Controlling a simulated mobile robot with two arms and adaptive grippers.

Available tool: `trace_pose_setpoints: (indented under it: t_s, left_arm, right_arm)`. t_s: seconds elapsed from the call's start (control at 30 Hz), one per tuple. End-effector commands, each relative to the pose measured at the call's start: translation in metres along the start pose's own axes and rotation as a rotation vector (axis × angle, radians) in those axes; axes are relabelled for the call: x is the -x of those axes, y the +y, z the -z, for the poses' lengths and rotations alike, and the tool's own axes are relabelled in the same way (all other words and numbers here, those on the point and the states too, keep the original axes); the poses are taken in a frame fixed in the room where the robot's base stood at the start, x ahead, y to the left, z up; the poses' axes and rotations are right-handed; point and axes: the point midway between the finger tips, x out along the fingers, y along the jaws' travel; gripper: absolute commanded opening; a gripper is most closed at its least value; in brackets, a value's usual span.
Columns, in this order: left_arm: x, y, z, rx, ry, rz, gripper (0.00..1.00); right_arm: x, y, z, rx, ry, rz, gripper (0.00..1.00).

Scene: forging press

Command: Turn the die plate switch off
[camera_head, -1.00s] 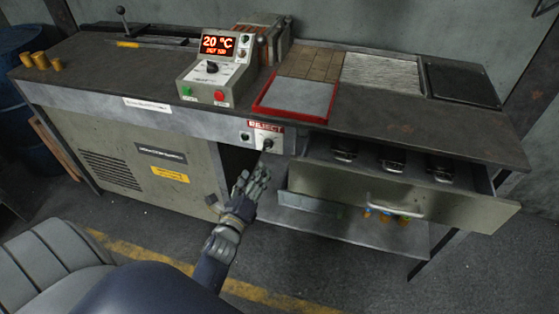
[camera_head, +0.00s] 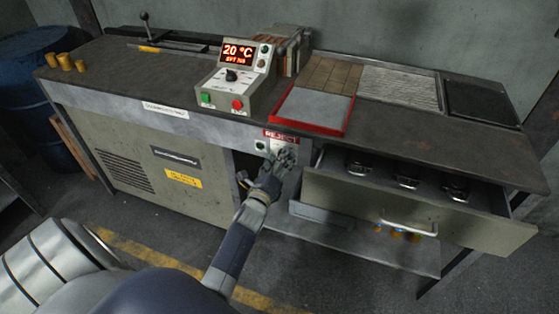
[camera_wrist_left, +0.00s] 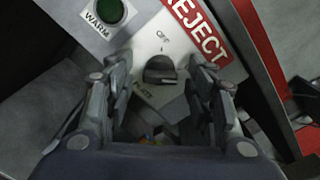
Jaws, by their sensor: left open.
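The die plate switch (camera_wrist_left: 160,70) is a dark knob on a pale panel in the left wrist view. An "OFF" label (camera_wrist_left: 162,36) stands above it and a partly covered label lies below. I cannot tell which mark the knob points to. My left gripper (camera_wrist_left: 160,82) is open, with one finger on each side of the knob. Contact with the knob is not clear. In the head view my left gripper (camera_head: 285,158) covers the switch, just below the red "REJECT" sign (camera_head: 281,136). My right gripper is not in view.
A green "WARM" button (camera_wrist_left: 110,12) sits beside the switch. The control box (camera_head: 235,80) reads 20 °C on the bench. The red-rimmed tray (camera_head: 345,128) is above the sign. An open drawer (camera_head: 420,215) juts out at the right.

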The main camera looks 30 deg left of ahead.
Motion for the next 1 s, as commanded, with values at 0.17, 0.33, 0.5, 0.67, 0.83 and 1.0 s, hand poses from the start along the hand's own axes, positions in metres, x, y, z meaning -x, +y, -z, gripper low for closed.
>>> trace_pose_setpoints:
  t_s: [0.17, 0.33, 0.5, 0.67, 0.83, 1.0]
  left_arm:
    - [-0.0002, 0.0001, -0.0001, 0.000, 0.000, 0.000, 0.50]
    - [-0.0001, 0.0001, -0.0001, 0.000, 0.000, 0.000, 0.20]
    - [0.0000, 0.0001, 0.0000, 0.000, 0.000, 0.000, 0.05]
    - [0.0001, 0.0002, 0.0000, 0.008, 0.000, 0.000, 0.05]
    - [0.0001, 0.0003, 0.0001, 0.054, 0.000, -0.001, 0.05]
    - [0.0001, 0.0004, 0.0001, 0.152, 0.000, -0.001, 0.05]
  right_arm:
    - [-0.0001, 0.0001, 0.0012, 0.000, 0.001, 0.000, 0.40]
    - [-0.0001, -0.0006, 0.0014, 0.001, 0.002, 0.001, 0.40]
    - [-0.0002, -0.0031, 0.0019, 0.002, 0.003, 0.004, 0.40]
    - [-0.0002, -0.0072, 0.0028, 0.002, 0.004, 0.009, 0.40]
    - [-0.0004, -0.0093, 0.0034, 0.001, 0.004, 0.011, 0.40]
    - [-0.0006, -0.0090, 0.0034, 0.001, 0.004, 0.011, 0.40]
